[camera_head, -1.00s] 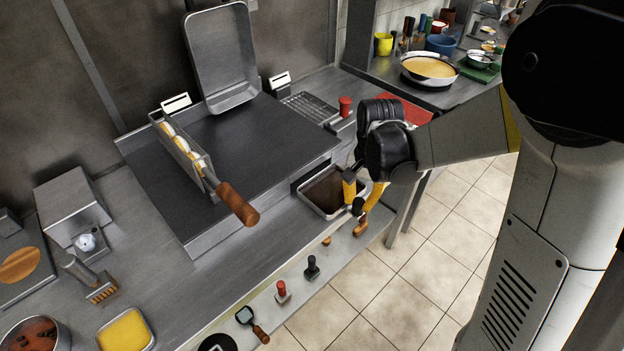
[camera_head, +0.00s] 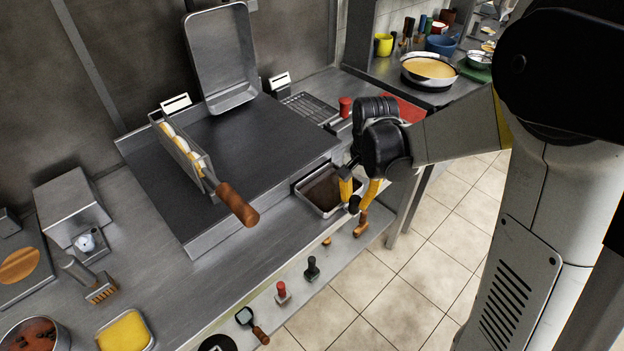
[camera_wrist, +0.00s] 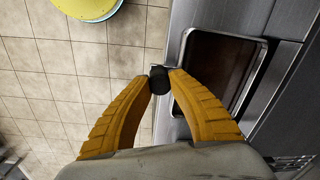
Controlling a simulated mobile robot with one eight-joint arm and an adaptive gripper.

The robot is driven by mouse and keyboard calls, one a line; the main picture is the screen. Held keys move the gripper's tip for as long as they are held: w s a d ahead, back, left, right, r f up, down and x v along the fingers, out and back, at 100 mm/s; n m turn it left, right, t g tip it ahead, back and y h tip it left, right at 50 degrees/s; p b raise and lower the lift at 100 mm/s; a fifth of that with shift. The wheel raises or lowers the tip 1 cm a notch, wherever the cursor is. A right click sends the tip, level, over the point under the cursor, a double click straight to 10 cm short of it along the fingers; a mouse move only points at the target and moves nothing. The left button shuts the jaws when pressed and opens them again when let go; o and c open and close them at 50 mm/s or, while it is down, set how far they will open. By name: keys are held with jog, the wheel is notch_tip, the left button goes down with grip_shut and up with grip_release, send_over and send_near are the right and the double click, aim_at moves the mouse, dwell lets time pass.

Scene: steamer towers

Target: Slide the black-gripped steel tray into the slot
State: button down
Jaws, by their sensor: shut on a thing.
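The steel tray (camera_head: 311,207) has a dark brown inside and sits at the front right of the griddle, partly out of the slot (camera_head: 297,181) below the griddle plate. In the wrist view the tray (camera_wrist: 212,72) lies to the right of my fingers. My gripper (camera_head: 354,203) is shut on the tray's black grip (camera_wrist: 159,78), at the tray's outer edge. My yellow fingers (camera_wrist: 157,84) close on the grip from both sides. The tray looks about level. Its inner end and the inside of the slot are hidden.
Red and black knobs (camera_head: 312,267) stand along the counter front. Tiled floor (camera_head: 380,300) is open below my gripper.

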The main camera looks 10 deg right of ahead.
jog(key=shift+w+a, duration=0.55)
jog(key=shift+w, duration=0.25)
jog(key=shift+w+a, duration=0.55)
jog(key=shift+w, duration=0.2)
jog(key=shift+w+a, duration=0.15)
jog(key=shift+w, duration=0.05)
jog(key=shift+w+a, duration=0.75)
jog(key=shift+w, duration=0.25)
jog(key=shift+s+d, duration=0.2)
jog(key=shift+s, duration=0.05)
dwell(0.3)
dwell(0.4)
jog(key=c, duration=1.2)
grip_release()
jog(key=shift+c, duration=0.2)
